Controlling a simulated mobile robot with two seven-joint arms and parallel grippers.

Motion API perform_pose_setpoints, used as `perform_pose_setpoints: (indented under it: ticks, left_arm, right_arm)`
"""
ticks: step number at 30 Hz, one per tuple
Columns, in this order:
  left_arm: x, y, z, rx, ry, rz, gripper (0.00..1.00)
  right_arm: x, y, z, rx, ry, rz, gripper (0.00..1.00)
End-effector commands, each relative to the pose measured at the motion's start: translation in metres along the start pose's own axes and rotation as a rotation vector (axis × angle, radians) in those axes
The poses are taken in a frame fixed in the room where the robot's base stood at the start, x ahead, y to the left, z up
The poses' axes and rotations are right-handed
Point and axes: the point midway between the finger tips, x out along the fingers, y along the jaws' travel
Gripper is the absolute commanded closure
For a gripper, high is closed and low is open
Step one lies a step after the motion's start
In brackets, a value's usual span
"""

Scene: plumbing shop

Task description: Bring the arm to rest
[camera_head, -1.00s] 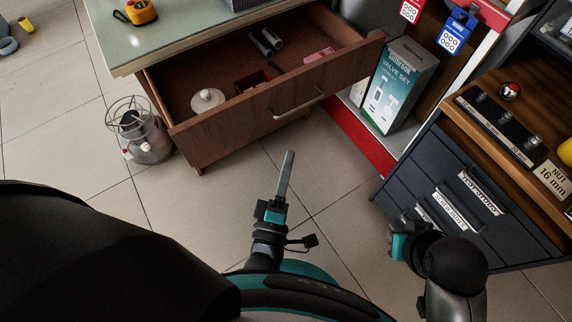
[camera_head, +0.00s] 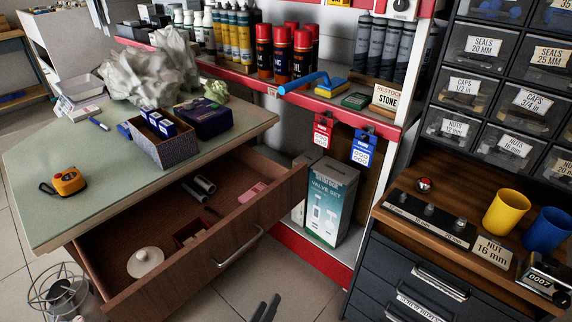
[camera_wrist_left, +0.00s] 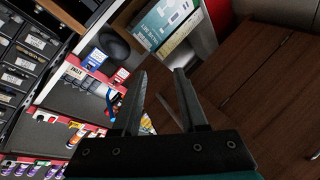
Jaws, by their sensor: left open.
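My left gripper (camera_head: 265,308) shows only as dark fingertips at the bottom edge of the head view, over the floor in front of the open drawer. In the left wrist view its two fingers (camera_wrist_left: 160,100) stand apart with nothing between them. Beyond them are the red-edged shelves, the valve set box (camera_wrist_left: 165,22) and brown wooden panels. My right gripper does not show in the head view.
An open wooden drawer (camera_head: 200,262) juts out below the green-topped table (camera_head: 110,170). A dark drawer cabinet (camera_head: 385,270) with a wooden top stands at the right. A valve set box (camera_head: 328,200) stands on the low shelf. Some floor (camera_head: 310,285) is clear between drawer and cabinet.

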Motion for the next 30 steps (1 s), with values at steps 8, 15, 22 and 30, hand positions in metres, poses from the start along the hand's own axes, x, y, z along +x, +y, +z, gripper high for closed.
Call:
perform_pose_setpoints:
  ticks: [8, 15, 22, 30]
  left_arm:
    - [-0.022, -0.02, 0.0, 0.33, -0.266, -0.168, 0.58]
    - [-0.063, -0.047, -0.012, 0.566, -0.487, -0.335, 0.58]
    - [-0.101, -0.065, -0.025, 0.69, -0.638, -0.456, 0.58]
    - [-0.122, -0.083, -0.029, 0.751, -0.749, -0.539, 0.58]
  right_arm:
    - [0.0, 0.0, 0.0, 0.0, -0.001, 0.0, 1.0]
    - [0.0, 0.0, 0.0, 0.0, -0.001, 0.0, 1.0]
    - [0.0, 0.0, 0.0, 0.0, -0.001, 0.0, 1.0]
    - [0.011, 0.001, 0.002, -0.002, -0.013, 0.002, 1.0]
